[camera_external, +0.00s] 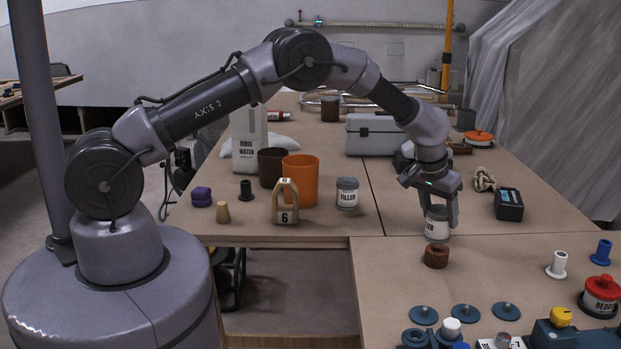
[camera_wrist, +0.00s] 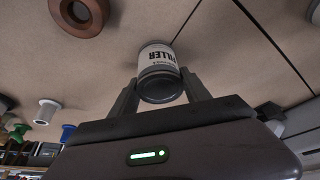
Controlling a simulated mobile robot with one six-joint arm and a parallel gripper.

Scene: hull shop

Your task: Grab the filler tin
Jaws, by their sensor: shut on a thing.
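My gripper (camera_external: 438,207) points down and is shut on a filler tin (camera_external: 437,230), a small grey-lidded tin with a white FILLER label. In the wrist view the fingers of my gripper (camera_wrist: 160,88) stand on both sides of the same tin (camera_wrist: 157,57), near its dark lid. I cannot tell whether its base touches the bench. A second filler tin (camera_external: 347,195), with the same label and a grey lid, stands upright on the bench further left, beside an orange cup.
A brown ring (camera_external: 435,255) lies just in front of the held tin; it also shows in the wrist view (camera_wrist: 78,13). The orange cup (camera_external: 300,181), a numbered wooden block (camera_external: 285,203) and a grey toolbox (camera_external: 372,136) stand on the bench. A black box (camera_external: 509,206) lies right.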

